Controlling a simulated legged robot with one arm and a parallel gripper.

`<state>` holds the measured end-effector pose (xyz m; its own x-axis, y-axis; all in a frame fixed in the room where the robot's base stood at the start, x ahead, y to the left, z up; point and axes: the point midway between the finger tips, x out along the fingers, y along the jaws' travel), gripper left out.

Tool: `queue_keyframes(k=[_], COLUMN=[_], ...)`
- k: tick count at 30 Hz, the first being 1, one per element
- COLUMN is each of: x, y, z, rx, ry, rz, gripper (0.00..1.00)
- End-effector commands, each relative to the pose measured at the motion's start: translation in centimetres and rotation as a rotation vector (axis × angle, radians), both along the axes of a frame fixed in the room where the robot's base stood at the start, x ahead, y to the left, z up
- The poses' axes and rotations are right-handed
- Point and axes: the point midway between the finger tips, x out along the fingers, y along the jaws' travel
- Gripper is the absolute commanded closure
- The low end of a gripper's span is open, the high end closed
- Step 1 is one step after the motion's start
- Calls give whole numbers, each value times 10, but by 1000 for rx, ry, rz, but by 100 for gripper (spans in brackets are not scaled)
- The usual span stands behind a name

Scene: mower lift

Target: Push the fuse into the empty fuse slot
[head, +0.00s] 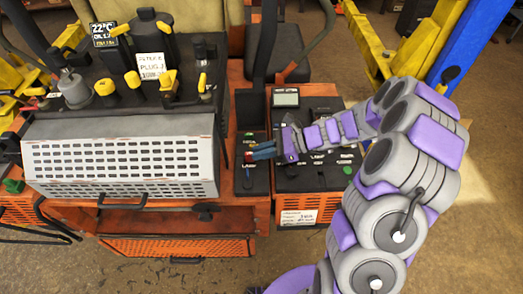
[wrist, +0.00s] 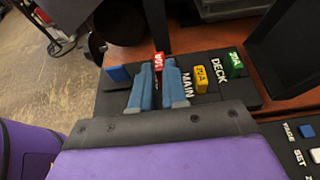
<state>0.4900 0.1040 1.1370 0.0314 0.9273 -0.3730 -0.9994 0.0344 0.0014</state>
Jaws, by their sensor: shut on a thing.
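My gripper (head: 255,153) reaches in from the right over a small black fuse panel (head: 253,185) on the orange bench. In the wrist view its two blue fingers (wrist: 158,72) are closed on a red fuse (wrist: 159,61) with white lettering. The red fuse also shows as a small red spot in the head view (head: 248,154). It is over or at the panel; its lower end and the slot under it are hidden, so I cannot tell how deep it sits. A yellow fuse (wrist: 201,79) and a green fuse (wrist: 235,64) stand in the panel by the MAIN and DECK labels.
A blue piece (wrist: 118,73) is left of the fingers. A grey perforated cover (head: 120,160) stands left of the panel. A black control box with a display (head: 286,98) is to the right, under my arm. A dark upright post (wrist: 290,45) rises beyond the green fuse.

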Motion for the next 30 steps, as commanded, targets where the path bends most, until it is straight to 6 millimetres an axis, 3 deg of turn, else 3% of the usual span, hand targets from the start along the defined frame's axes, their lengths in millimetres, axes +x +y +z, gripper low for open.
queue_keyframes(k=[13, 14, 23, 30], x=[0, 0, 0, 0], y=[0, 0, 0, 0], z=[-6, -6, -6, -6], rx=[0, 0, 0, 0], ry=[0, 0, 0, 0], rz=[1, 1, 0, 0], gripper=[100, 86, 57, 57])
